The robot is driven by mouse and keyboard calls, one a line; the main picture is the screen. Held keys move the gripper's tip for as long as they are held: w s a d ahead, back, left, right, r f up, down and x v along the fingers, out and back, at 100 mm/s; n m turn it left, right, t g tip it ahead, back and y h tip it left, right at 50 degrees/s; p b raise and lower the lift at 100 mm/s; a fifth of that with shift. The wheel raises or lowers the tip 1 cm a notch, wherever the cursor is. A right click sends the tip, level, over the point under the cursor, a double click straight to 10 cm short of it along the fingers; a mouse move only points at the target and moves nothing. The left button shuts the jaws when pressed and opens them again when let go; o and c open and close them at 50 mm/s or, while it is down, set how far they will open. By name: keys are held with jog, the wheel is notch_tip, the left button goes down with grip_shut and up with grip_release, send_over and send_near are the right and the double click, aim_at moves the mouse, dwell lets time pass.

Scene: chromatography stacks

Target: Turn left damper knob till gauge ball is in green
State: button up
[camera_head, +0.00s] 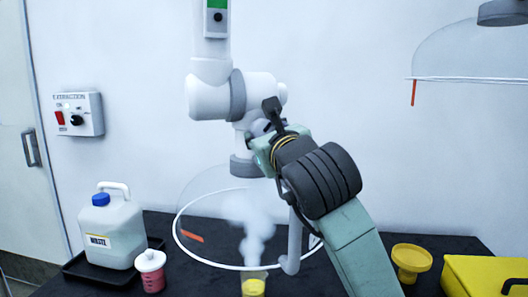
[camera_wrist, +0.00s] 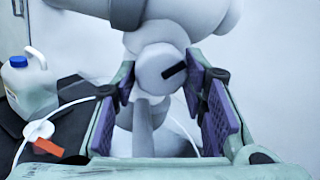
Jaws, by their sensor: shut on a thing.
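The left extraction arm (camera_head: 225,95) is white with grey joint bands and hangs from above. Its gauge has a green band (camera_head: 217,3) at the picture's top edge and a dark ball (camera_head: 218,17) just below it, outside the green. The damper knob (camera_wrist: 158,68) is a round white disc with a black mark, tilted up to the right in the wrist view. In the head view my gripper (camera_head: 270,140) covers most of the knob.
A clear hood (camera_head: 179,240) with a white rim hangs below, over a smoking yellow cup (camera_head: 253,288). A second hood (camera_head: 465,55) hangs at right.

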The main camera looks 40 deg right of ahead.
jog(key=shift+n+b, duration=0.3)
jog(key=shift+n, duration=0.3)
jog(key=o, duration=1.1)
jog(key=shift+o, duration=0.2)
jog(key=v, duration=1.2)
jog(key=shift+f, duration=0.1)
